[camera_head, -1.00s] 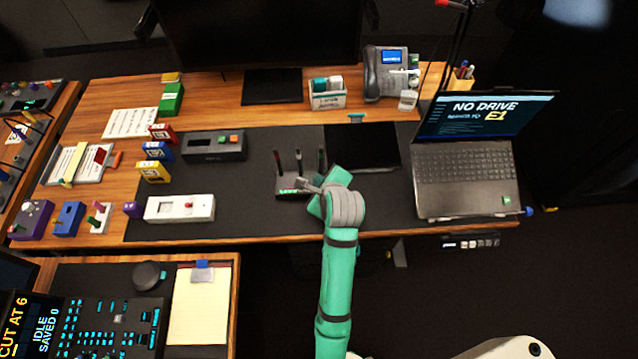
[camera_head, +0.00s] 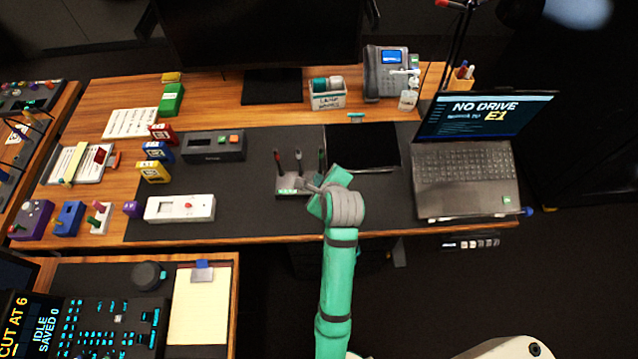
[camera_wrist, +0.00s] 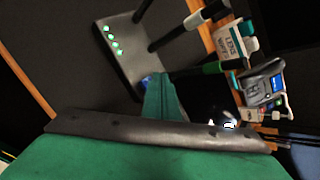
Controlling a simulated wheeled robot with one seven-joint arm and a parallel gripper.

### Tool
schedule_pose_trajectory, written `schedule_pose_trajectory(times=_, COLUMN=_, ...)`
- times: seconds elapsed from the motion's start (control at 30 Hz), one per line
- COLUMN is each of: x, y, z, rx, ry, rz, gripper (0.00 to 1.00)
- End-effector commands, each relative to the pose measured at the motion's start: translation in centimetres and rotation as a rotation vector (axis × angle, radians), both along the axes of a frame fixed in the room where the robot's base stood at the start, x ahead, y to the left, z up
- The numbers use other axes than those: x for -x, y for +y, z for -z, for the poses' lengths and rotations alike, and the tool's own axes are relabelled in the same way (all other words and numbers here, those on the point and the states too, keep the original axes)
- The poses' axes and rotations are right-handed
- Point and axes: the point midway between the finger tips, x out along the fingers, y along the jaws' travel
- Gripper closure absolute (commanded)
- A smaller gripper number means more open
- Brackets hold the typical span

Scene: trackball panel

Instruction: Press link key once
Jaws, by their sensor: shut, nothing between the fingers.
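A dark box with several upright antennas, which looks like a router (camera_head: 285,184), sits on the black mat just left of my gripper (camera_head: 313,187). In the wrist view the box (camera_wrist: 122,62) has a row of green lights along one side. My gripper (camera_wrist: 152,84) is shut and empty, with its green fingertips at the box's near edge. A small blue patch shows right at the fingertips; whether they touch it I cannot tell. No label reading link is legible, and my fingers hide part of the box.
A black tablet-like pad (camera_head: 362,147) lies behind and right of the box, with an open laptop (camera_head: 465,175) further right. The antennas stand close to my gripper.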

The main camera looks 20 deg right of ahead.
Motion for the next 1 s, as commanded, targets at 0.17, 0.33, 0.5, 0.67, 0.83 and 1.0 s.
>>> schedule_pose_trajectory(times=0.17, x=0.00, y=0.00, z=0.00, rx=0.000, ry=0.000, rz=0.000, gripper=1.00)
schedule_pose_trajectory(times=0.33, x=0.00, y=0.00, z=0.02, rx=0.000, ry=0.000, rz=0.000, gripper=1.00)
schedule_pose_trajectory(times=0.5, x=0.01, y=0.01, z=0.38, rx=0.000, ry=0.001, rz=0.000, gripper=1.00)
schedule_pose_trajectory(times=0.67, x=-0.02, y=0.01, z=0.84, rx=0.000, ry=0.001, rz=0.000, gripper=1.00)
schedule_pose_trajectory(times=0.83, x=-0.04, y=0.00, z=0.86, rx=0.000, ry=0.000, rz=0.000, gripper=1.00)
schedule_pose_trajectory(times=1.0, x=-0.04, y=0.00, z=0.86, rx=0.000, ry=0.000, rz=0.000, gripper=1.00)
